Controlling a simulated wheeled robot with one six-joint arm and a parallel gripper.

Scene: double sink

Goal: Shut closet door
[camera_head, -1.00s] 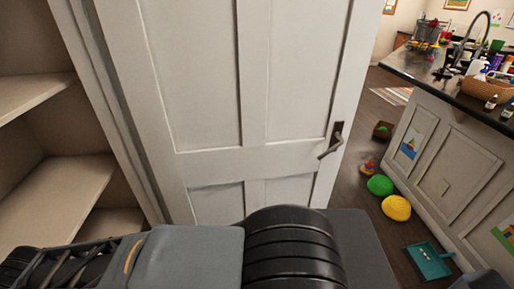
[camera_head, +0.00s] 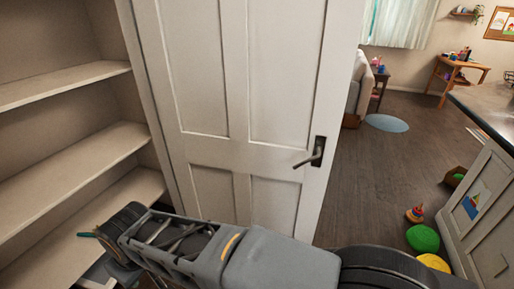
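The closet door (camera_head: 240,145) is a white panelled door standing open in the middle of the head view. Its dark lever handle (camera_head: 313,153) is on the door's right side. The closet (camera_head: 75,145) is open at the left and shows beige shelves. My arm crosses the bottom of the view in front of the door, reaching toward the lower left by the closet's low shelves. My gripper's fingers cannot be made out, so its state does not show.
The kitchen island (camera_head: 490,215) stands at the right. Green and yellow cushions (camera_head: 423,238) and a stacking toy (camera_head: 415,213) lie on the floor beside it. The dark wood floor (camera_head: 375,170) right of the door is mostly clear. A sofa and side table stand at the back.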

